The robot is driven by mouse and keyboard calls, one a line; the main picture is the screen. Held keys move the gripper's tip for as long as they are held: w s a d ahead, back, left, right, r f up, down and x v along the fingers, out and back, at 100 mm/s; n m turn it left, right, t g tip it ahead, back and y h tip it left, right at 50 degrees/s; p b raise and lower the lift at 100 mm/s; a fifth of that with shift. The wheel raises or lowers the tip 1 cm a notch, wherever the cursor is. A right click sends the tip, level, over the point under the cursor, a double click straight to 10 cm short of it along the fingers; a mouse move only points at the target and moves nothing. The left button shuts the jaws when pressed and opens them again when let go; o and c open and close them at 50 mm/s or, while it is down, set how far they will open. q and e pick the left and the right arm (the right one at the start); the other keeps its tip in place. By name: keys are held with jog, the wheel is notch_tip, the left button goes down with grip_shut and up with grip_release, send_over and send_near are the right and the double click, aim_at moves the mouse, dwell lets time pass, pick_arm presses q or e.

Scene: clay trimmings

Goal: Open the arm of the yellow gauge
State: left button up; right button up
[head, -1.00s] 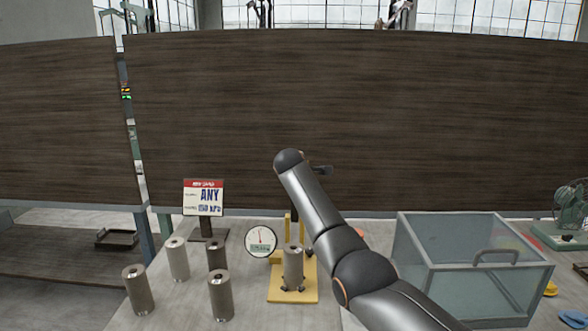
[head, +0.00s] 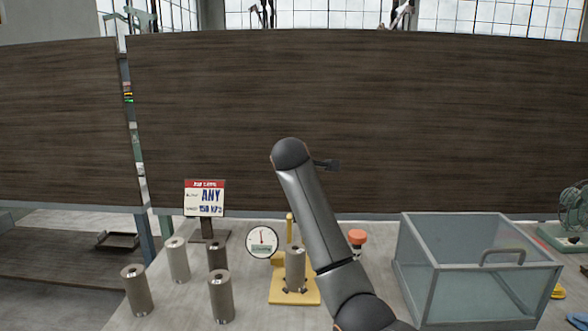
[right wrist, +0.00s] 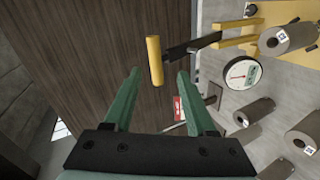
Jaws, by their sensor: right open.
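The yellow gauge (head: 311,298) stands on the table in the head view, with a round white dial (head: 261,240) at its left and a grey cylinder (head: 295,265) on its base. My right arm hides part of it. In the right wrist view, the gauge's arm is a dark bar (right wrist: 190,47) ending in a yellow handle (right wrist: 154,52). My right gripper (right wrist: 159,76) is open, its green fingertips on either side of the handle's lower end in the picture; I cannot tell whether they touch it. In the head view my right gripper is hidden. My left gripper is not in view.
Several grey cylinders (head: 221,297) stand left of the gauge, with a sign (head: 204,197) behind them. A red button (head: 357,237) is right of my right arm. A clear lidded box (head: 428,290) stands at the right. A dark wooden panel (head: 400,120) rises behind.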

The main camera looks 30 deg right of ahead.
jog(key=v, duration=0.4)
jog(key=shift+a+r+b, duration=0.1)
jog(key=shift+b, duration=0.25)
